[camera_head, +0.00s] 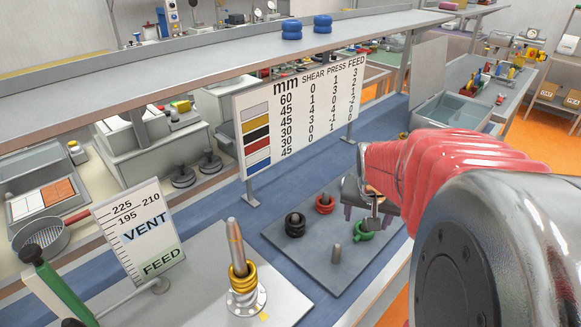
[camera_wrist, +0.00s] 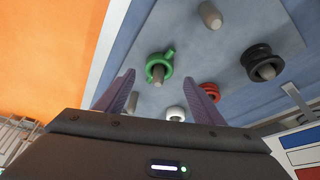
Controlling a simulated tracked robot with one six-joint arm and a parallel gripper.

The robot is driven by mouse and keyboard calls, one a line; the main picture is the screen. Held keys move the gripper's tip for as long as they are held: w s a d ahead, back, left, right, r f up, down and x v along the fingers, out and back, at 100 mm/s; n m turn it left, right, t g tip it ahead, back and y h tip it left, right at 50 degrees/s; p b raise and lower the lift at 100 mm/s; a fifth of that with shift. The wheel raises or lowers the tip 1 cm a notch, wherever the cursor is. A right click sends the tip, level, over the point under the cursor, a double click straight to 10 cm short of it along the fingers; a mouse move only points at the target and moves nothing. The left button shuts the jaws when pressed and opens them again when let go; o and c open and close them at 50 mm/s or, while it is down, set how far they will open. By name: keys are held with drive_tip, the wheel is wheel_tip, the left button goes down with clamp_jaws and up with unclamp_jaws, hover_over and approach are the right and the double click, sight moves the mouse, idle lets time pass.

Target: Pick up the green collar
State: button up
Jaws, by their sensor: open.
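The green collar (camera_wrist: 151,75) sits around a grey peg, with a small lug sticking out at its upper right in the wrist view. In the head view the green collar (camera_head: 363,236) is partly hidden by my gripper (camera_head: 368,214), which hangs over the right part of the grey board. In the wrist view my gripper (camera_wrist: 162,82) has its two purple fingers spread, with the collar between and beyond their tips in the picture. Nothing is held. The exact gap between fingertips and collar cannot be told.
On the grey board (camera_head: 318,270) stand a black collar (camera_head: 295,225), a red collar (camera_head: 325,204) and a bare peg (camera_head: 336,253). A white ring (camera_wrist: 176,113) shows near the fingers. Left of the board, yellow rings (camera_head: 240,278) sit on a post. A chart sign (camera_head: 300,115) stands behind.

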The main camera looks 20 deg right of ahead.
sight(359, 235)
drive_tip(key=shift+d+f, duration=0.1)
drive_tip(key=shift+f, duration=0.1)
drive_tip(key=shift+x, duration=2.6)
drive_tip(key=c, duration=1.2)
